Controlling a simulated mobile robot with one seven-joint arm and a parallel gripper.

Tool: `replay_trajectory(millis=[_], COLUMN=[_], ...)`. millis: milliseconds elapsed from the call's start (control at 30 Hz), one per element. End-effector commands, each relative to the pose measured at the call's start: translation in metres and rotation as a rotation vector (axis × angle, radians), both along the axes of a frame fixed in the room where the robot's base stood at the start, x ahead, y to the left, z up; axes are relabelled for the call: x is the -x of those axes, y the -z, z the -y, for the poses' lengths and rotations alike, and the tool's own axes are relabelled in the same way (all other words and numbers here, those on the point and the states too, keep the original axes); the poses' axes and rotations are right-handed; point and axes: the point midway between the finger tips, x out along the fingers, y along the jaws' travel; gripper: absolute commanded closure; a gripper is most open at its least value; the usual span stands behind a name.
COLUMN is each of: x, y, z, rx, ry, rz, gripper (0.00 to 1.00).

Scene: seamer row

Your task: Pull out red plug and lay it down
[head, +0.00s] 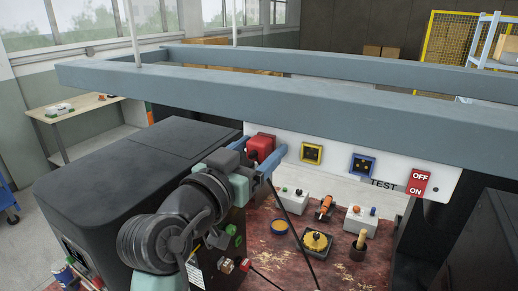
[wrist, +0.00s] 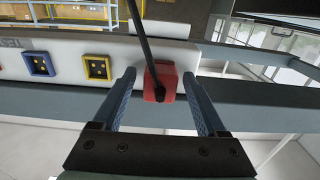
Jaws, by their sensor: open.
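The red plug (head: 261,147) is in the white panel (head: 340,172), at the left end of its row of sockets. In the wrist view the red plug (wrist: 160,82) sits between the two blue fingers, with a black cable (wrist: 141,38) running from it. My gripper (wrist: 159,75) is open, with one finger on each side of the plug; a gap shows by the left finger, and contact on the right is unclear. In the head view my gripper (head: 261,160) is at the plug and partly hides it.
Yellow (head: 312,153) and blue (head: 362,166) sockets and a red OFF/ON switch (head: 419,182) are on the panel. Grey beams (head: 300,95) run above. The red worn bench (head: 275,250) holds small boxes, an orange-handled tool (head: 325,207) and a yellow-topped device (head: 316,242).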

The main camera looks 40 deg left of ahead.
Motion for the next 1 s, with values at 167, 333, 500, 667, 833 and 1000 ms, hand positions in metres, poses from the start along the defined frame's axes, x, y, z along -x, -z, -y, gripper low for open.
replay_trajectory(millis=[167,333,500,667,833,1000], x=[0.0002,0.0003,0.0003,0.0002,0.0003,0.0003], y=[0.0004,0.0,0.0,0.0001,0.0002,0.0], z=[-0.0001,0.0,0.0,-0.0001,0.0,0.0001], rx=[0.0,0.0,0.0,0.0,0.0,0.0], ry=[0.0,0.0,0.0,0.0,0.0,0.0], rz=[0.0,0.0,0.0,0.0,0.0,0.0], gripper=[0.25,0.25,0.25,0.25,0.25,0.3])
